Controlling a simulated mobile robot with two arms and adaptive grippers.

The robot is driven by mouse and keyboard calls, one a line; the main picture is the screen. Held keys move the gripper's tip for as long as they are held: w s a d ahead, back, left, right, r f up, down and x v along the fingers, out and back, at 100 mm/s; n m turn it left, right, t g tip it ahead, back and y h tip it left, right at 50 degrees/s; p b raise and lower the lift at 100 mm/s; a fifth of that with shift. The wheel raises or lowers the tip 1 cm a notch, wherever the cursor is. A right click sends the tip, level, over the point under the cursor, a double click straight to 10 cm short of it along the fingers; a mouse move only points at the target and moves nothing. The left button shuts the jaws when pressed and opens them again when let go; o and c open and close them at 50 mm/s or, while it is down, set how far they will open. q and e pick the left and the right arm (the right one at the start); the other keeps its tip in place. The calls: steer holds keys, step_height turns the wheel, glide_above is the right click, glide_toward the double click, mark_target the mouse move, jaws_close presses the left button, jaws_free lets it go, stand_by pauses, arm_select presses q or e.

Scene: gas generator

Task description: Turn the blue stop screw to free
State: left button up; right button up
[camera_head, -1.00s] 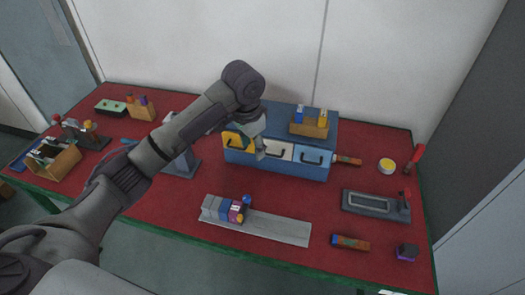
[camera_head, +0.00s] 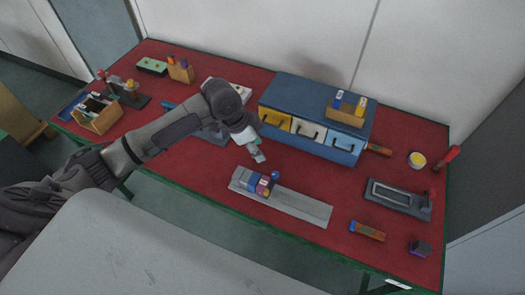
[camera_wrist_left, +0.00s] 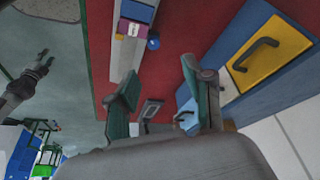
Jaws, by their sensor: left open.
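The blue stop screw (camera_head: 275,175) is a small round blue knob at the right end of a block with blue, purple and grey parts (camera_head: 257,183). The block sits on a grey rail (camera_head: 305,208). In the left wrist view the screw (camera_wrist_left: 153,43) lies beyond the fingertips, beside the purple and white part (camera_wrist_left: 130,28). My left gripper (camera_head: 258,156) is open and empty, a little behind and left of the screw, apart from it. Its two fingers show in the left wrist view (camera_wrist_left: 157,88). A dark arm, seemingly my right one, shows small at left there; its jaws are unclear.
A blue drawer cabinet (camera_head: 312,98) with yellow and white drawer fronts stands behind the rail, close to my left gripper. A grey tray-like plate (camera_head: 398,208) lies at the right. A wooden box (camera_head: 100,121) stands at the far left.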

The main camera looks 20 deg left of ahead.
arm_select(q)
steer(key=p, duration=0.2)
glide_toward(275, 174)
steer(key=f, duration=0.2)
steer(key=shift+m, duration=0.3)
steer(key=x, duration=0.5)
steer(key=shift+w+d+f, duration=0.15)
steer(key=shift+w+d, duration=0.05)
steer(key=shift+d, duration=0.15)
steer(key=shift+w+d+f, duration=0.1)
steer(key=shift+d+f, duration=0.1)
steer(key=shift+f, duration=0.35)
steer(key=shift+c, duration=1)
jaws_close()
arm_select(e)
step_height(275, 174, up, 3)
steer(key=shift+f, duration=0.1)
